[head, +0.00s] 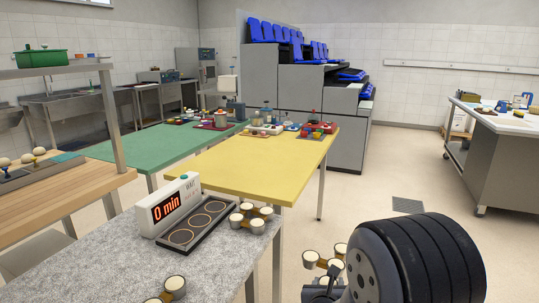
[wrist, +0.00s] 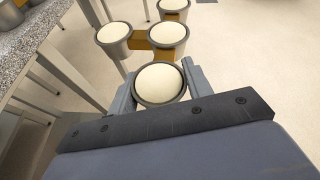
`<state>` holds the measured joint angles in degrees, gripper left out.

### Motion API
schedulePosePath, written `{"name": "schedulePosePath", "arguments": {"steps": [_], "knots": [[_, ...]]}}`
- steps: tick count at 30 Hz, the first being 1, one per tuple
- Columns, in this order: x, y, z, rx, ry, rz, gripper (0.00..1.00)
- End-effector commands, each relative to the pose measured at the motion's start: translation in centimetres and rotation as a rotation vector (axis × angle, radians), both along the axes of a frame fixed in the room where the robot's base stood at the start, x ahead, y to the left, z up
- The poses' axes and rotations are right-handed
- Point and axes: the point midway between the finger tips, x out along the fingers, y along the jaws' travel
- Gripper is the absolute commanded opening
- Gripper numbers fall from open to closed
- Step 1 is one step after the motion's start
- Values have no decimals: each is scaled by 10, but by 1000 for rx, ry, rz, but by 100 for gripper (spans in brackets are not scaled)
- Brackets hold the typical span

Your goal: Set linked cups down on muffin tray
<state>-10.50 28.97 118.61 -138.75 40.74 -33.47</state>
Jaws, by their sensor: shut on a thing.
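My gripper (wrist: 159,84) is shut on one cup of a set of linked cups (wrist: 168,37). The cups are grey with cream tops, joined by orange-brown links. The held set (head: 311,258) also shows in the head view, over the floor to the right of the grey counter, partly hidden by my arm. A dark tray (head: 184,248) with three ringed round places lies on the grey counter and looks empty. I cannot tell for sure whether it is the muffin tray.
Another linked set (head: 250,218) stands right of the dark tray, and one more (head: 174,285) at the counter's front. A timer box (head: 168,208) reading "0 min" stands behind the tray. A yellow table (head: 225,172) lies beyond the grey counter (head: 110,265).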

Motion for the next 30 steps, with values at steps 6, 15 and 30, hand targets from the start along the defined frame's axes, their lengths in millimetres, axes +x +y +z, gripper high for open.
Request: {"name": "schedulePosePath", "arguments": {"steps": [6,15,30], "knots": [[0,0,52,0,-1,0,18],[0,1,113,-1,-2,-1,18],[0,1,148,-2,-1,0,18]]}}
